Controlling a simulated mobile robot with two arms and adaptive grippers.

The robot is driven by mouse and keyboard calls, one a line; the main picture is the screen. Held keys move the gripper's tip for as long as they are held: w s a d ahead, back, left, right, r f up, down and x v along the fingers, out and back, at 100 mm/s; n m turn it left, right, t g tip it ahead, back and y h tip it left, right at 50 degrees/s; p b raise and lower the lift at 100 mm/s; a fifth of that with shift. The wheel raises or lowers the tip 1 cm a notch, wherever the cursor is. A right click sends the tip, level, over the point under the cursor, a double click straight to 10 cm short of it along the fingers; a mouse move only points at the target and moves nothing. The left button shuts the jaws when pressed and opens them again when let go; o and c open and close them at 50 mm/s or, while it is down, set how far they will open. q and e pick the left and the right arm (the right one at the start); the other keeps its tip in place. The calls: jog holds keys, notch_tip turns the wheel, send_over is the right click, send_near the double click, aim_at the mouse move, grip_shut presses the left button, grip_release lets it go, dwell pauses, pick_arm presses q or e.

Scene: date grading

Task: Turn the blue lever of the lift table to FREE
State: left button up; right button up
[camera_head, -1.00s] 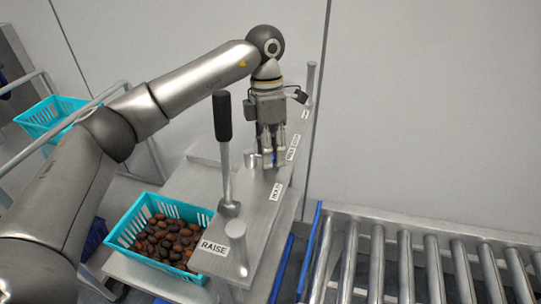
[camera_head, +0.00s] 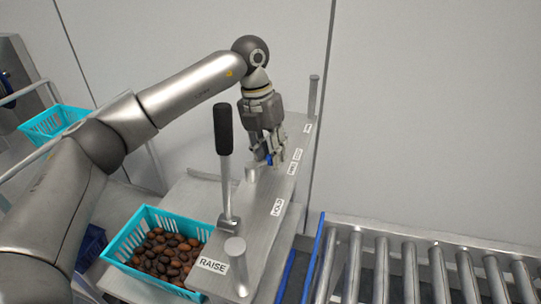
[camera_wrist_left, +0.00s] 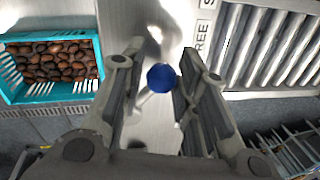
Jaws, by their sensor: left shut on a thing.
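The blue lever's round knob (camera_wrist_left: 161,78) sits between the fingers of my left gripper in the left wrist view. A bit of the blue lever (camera_head: 269,159) also shows at the fingertips in the head view. My left gripper (camera_head: 273,157) is shut on it and tilted, above the metal top plate of the lift table (camera_head: 253,206). It is close beside the FREE label (camera_head: 293,168) and beyond the HOLD label (camera_head: 277,207). The FREE label also shows right of the knob in the wrist view (camera_wrist_left: 202,38). The lever's lower part is mostly hidden. My right gripper is not in view.
A tall black-handled lever (camera_head: 224,130) stands near the RAISE label (camera_head: 212,265). A turquoise crate (camera_head: 128,238) of dates is at the left. Short metal posts (camera_head: 236,262) rise from the plate. A roller conveyor (camera_head: 410,270) lies at the right.

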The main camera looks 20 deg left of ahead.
pick_arm(q)
jog(key=shift+w+a+r+n, duration=0.2)
jog(key=shift+w+n, duration=0.3)
jog(key=shift+n, duration=0.2)
jog(key=shift+a, duration=0.1)
jog(key=o, duration=1.2)
jog(key=shift+s+a, duration=0.1)
jog(key=shift+a, duration=0.1)
jog(key=shift+c, duration=0.2)
jog(key=shift+d, duration=0.1)
jog(key=shift+d, duration=0.1)
jog(key=shift+r, duration=0.1)
notch_tip(320, 180, up, 12)
jog(key=a, duration=0.2)
jog(key=shift+a+f, duration=0.25)
jog(key=shift+f, duration=0.1)
